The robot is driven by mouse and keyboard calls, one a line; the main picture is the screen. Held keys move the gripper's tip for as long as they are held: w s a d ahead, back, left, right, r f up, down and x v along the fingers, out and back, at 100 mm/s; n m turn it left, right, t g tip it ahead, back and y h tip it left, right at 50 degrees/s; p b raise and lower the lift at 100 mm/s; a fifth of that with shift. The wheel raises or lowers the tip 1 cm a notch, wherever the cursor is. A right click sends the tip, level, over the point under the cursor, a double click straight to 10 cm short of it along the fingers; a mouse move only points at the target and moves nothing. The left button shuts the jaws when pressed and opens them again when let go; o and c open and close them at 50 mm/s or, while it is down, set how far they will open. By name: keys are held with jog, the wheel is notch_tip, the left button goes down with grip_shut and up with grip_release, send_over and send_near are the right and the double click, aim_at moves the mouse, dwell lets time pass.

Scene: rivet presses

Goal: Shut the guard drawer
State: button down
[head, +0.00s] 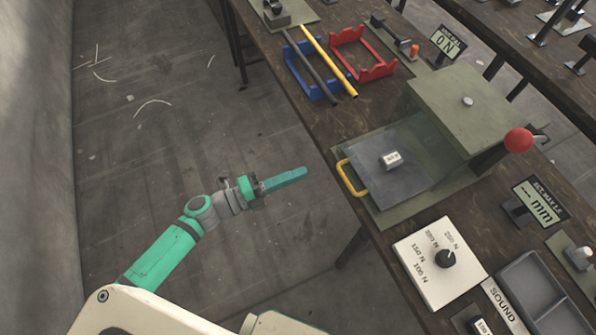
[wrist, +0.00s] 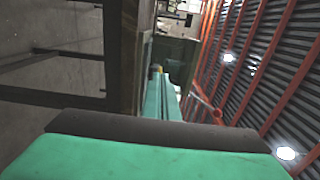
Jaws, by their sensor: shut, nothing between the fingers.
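The guard drawer (head: 378,184) is a flat grey plate with a clear guard over it, standing out from the olive-green press (head: 462,105) on the bench. Its yellow handle (head: 350,178) is at the plate's left edge, facing the aisle. A small white labelled block (head: 391,160) sits on the plate. My gripper (head: 302,172) has long teal fingers, which are shut and empty. In the head view they point right, toward the handle, and appear a short way apart from it, over the floor. The fingers (wrist: 166,100) also show in the wrist view, with a small yellow patch beyond them.
A red-knobbed lever (head: 518,141) stands at the press's right. A white dial box (head: 440,262) and a grey tray (head: 540,290) lie nearer on the bench.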

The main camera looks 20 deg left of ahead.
aim_at(344, 155)
jog(key=x, duration=1)
jog(key=shift+w+d+f, duration=0.1)
jog(key=shift+w+d, duration=0.1)
jog(key=shift+w, duration=0.1)
jog(key=shift+w+d, duration=0.15)
jog(key=shift+d, duration=0.2)
jog(key=shift+a, duration=0.1)
